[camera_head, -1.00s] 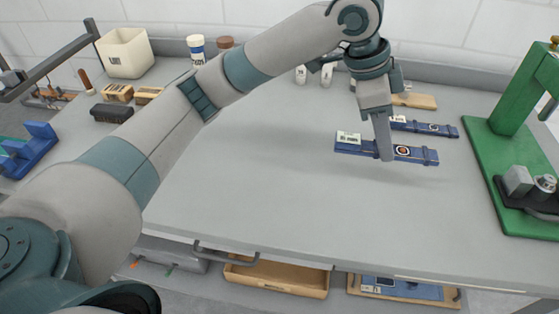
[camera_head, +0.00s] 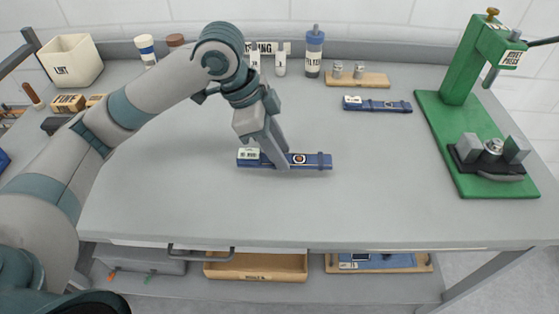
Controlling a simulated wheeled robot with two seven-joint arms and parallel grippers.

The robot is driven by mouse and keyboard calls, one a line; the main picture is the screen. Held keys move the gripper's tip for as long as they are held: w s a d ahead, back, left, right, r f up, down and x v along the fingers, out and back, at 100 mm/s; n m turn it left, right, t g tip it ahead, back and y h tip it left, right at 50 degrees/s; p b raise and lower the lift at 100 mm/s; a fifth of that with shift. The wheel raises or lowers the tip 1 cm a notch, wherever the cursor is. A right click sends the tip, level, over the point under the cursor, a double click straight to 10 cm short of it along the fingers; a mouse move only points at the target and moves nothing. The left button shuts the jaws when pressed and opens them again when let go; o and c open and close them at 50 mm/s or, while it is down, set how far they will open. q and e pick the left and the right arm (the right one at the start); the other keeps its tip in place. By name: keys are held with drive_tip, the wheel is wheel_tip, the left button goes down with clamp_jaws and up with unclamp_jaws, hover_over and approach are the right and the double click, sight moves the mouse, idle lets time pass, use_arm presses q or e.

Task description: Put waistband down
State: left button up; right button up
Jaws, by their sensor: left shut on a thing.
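A dark blue waistband (camera_head: 314,161) with a pale label at its left end and a round emblem lies lengthwise across the picture over the middle of the grey table. My left gripper (camera_head: 282,164) points down onto it from above and is shut on it, covering part of its middle. I cannot tell whether the band touches the table top or hangs just above it. A second, similar blue waistband (camera_head: 390,106) lies farther back and to the right, apart from the gripper. My right gripper is not in view.
A green press (camera_head: 462,70) stands at the right. A wooden block with metal knobs (camera_head: 365,80) and a blue-capped bottle (camera_head: 314,60) stand at the back. A white bin (camera_head: 72,62) is at the back left. The grey table (camera_head: 200,205) is clear in front.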

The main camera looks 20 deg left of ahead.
use_arm(q)
drive_tip(key=shift+f, duration=0.1)
drive_tip(key=shift+f, duration=1.9)
drive_tip(key=o, duration=1.1)
drive_tip(key=shift+f, duration=0.1)
drive_tip(key=v, duration=1.2)
